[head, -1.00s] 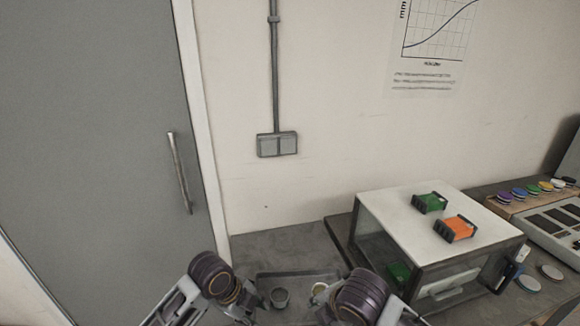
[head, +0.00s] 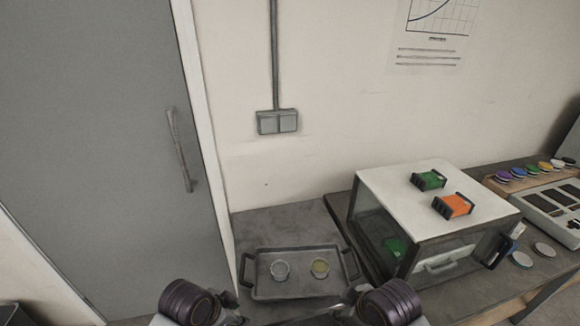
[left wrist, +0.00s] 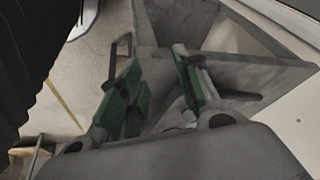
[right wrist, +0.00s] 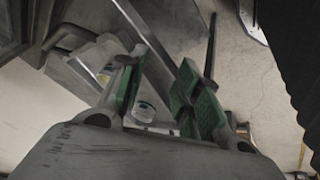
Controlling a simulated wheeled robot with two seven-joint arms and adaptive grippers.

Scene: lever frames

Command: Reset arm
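My right gripper (head: 350,298) shows at the bottom of the head view, in front of the tray's near right corner, partly hidden by my wrist. In the right wrist view its green-padded fingers (right wrist: 160,88) stand apart with nothing held between them. My left gripper (head: 238,306) is at the bottom, near the tray's front left corner, mostly hidden. In the left wrist view its green-padded fingers (left wrist: 158,85) are also apart and empty.
A white-topped glass-sided box (head: 400,185) stands right of the tray, with a green block (head: 428,180) and an orange block (head: 453,205) on top. Coloured discs (head: 518,173) and a panel (head: 556,208) are at far right. A grey door (head: 90,130) is at left.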

